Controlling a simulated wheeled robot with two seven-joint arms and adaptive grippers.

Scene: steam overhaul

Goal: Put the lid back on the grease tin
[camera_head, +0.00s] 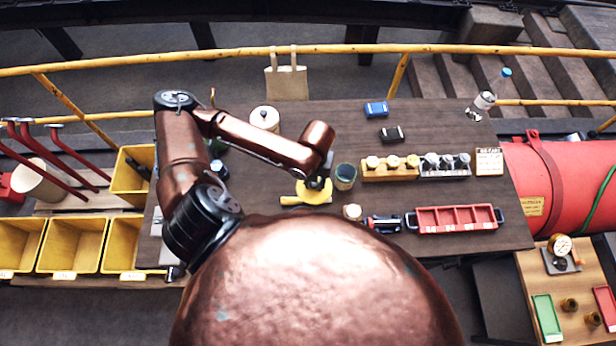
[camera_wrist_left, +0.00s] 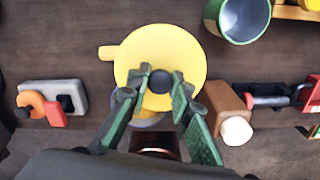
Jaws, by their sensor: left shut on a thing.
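A round yellow lid (camera_head: 313,192) with a dark knob and a side tab is in front of me near the middle of the bench. My left gripper (camera_head: 318,182) is above it, shut on its knob; the wrist view shows both green fingers (camera_wrist_left: 160,84) closed around the knob of the lid (camera_wrist_left: 160,48). An open green tin (camera_head: 345,176) stands upright just right of the lid, and it also shows at the top of the left wrist view (camera_wrist_left: 238,18). A grey edge shows below the lid; I cannot tell what it belongs to. My right gripper is not in view.
A wooden rack (camera_head: 390,174) of small jars stands right of the tin. A red tray (camera_head: 455,219) and a brown block with a white knob (camera_wrist_left: 228,108) lie nearer me. A white pot (camera_head: 264,118) stands behind my left arm.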

